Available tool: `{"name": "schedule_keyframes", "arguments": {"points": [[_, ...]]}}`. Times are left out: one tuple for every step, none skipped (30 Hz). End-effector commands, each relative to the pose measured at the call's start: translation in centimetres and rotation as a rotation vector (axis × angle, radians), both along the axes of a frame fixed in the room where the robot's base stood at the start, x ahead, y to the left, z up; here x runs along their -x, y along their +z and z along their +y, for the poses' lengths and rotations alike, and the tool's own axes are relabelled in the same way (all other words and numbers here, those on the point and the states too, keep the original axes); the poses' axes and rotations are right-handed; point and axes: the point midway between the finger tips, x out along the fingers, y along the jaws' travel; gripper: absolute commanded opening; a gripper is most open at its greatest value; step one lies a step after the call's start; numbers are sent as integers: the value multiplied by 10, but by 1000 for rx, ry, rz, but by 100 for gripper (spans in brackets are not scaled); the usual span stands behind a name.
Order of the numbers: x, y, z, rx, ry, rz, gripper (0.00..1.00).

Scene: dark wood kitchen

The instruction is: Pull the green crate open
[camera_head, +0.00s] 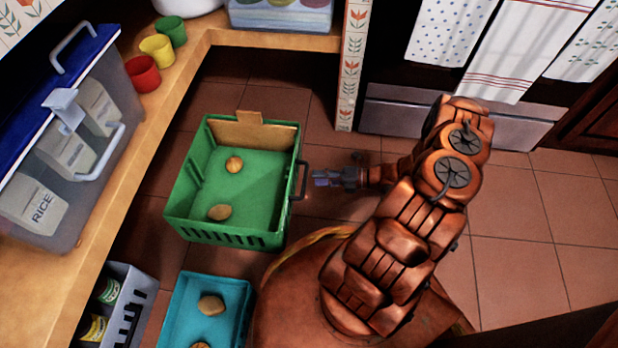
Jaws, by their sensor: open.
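The green crate (286,218) stands on the tiled floor under the wooden shelf edge, left of my arm. A flat piece of cardboard-like material stands at its far end, and two brown round items, like potatoes, lie inside it. A dark handle (301,181) sticks out from the crate's right side. My gripper (318,178) is open, just right of the handle, with its fingertips pointing left toward it. A small gap seems to show between the fingertips and the handle.
A blue crate (246,293) with brown items sits nearer, beside a grey crate (147,283) of cans. The wooden shelf (137,193) holds a clear bin and several coloured cups. A tiled post (352,70) stands behind. Floor to the right is clear.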

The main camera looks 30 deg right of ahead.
Motion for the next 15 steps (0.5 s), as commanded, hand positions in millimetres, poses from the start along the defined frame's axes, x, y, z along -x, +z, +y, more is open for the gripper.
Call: {"name": "schedule_keyframes", "arguments": {"points": [[6,2,-9,3,-4,-2,41],[9,3,-14,4,-4,-2,41],[14,4,-19,5,-4,-1,41],[17,6,-23,5,-3,-2,41],[20,7,-27,5,-4,-2,41],[24,8,-31,5,-3,-1,41],[27,9,-34,5,-2,-1,41],[29,10,-37,4,-3,-2,41],[32,11,-40,4,-2,-1,41],[34,11,-42,3,-1,-2,41],[36,12,-44,2,-2,-1,41],[38,13,-46,1,-2,-1,41],[39,13,-47,1,-2,-1,41],[40,13,-48,0,-1,0,41],[41,14,-49,0,-1,0,41]]}}
